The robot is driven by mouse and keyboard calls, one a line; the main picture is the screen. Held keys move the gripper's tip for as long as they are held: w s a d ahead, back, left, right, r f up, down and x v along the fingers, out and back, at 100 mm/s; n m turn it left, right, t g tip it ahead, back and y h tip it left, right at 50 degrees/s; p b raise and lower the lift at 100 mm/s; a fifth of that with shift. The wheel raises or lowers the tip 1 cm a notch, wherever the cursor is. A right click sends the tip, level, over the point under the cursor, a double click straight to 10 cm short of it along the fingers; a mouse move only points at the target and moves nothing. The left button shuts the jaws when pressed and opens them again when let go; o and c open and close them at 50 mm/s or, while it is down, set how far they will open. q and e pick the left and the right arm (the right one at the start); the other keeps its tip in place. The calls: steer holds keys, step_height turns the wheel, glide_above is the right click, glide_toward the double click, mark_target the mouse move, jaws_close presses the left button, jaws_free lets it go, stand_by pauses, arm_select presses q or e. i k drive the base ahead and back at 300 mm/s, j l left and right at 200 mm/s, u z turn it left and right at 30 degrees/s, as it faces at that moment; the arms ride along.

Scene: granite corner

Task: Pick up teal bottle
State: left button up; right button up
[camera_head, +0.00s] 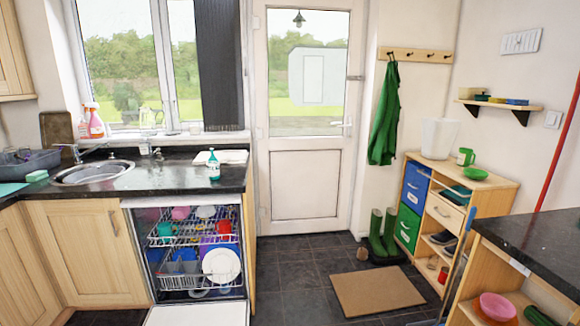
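A small teal bottle (213,166) with a white top stands upright on the black granite counter (160,184), near its right end and front edge. It is in front of a white flat board or cloth (223,156). Neither of my grippers shows in the head view, so nothing is seen touching the bottle.
The sink (92,173) lies left of the bottle. Below, the dishwasher (195,250) stands open with its door (196,314) lowered and loaded racks. A wooden cabinet (470,205) and another dark counter (535,240) stand right.

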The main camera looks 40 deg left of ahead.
mark_target(213, 166)
steer(key=i+l+u, duration=0.15)
steer(key=i, duration=0.4)
steer(key=i+l+u, duration=0.2)
steer(key=i+l, duration=0.25)
steer(key=i+j+u, duration=0.1)
steer(key=u, duration=0.35)
steer(key=i+u, duration=0.6)
steer(key=u, duration=0.25)
steer(key=i+l+u, duration=0.15)
steer(key=u, duration=0.3)
steer(key=i+l+u, duration=0.2)
steer(key=u, duration=0.25)
steer(key=i+l+u, duration=0.2)
steer(key=u, duration=0.2)
